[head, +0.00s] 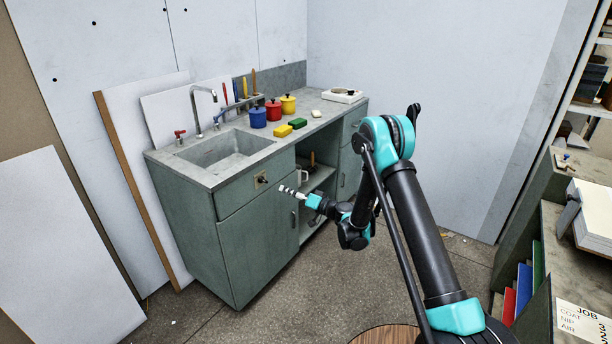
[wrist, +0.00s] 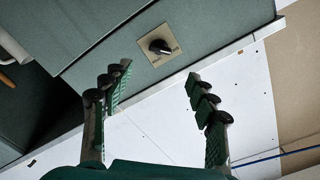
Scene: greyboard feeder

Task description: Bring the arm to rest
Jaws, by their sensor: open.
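My arm (head: 415,225) reaches from the lower right toward the green sink cabinet (head: 235,255), bent at a high elbow. My gripper (head: 290,190) is in front of the cabinet's upper front, close to a dark knob (head: 261,180) on a plate. In the wrist view my gripper (wrist: 157,76) shows two separated fingers with nothing between them. The knob (wrist: 160,47) on its beige plate lies beyond the fingertips there. I cannot tell the exact gap between fingers and cabinet.
The counter carries a sink (head: 225,150), a blue pot (head: 258,117), a red pot (head: 273,110), a yellow pot (head: 288,104) and sponges. An open shelf compartment (head: 316,178) is right of the gripper. Shelving (head: 590,115) stands at far right. Floor (head: 280,310) before the cabinet is clear.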

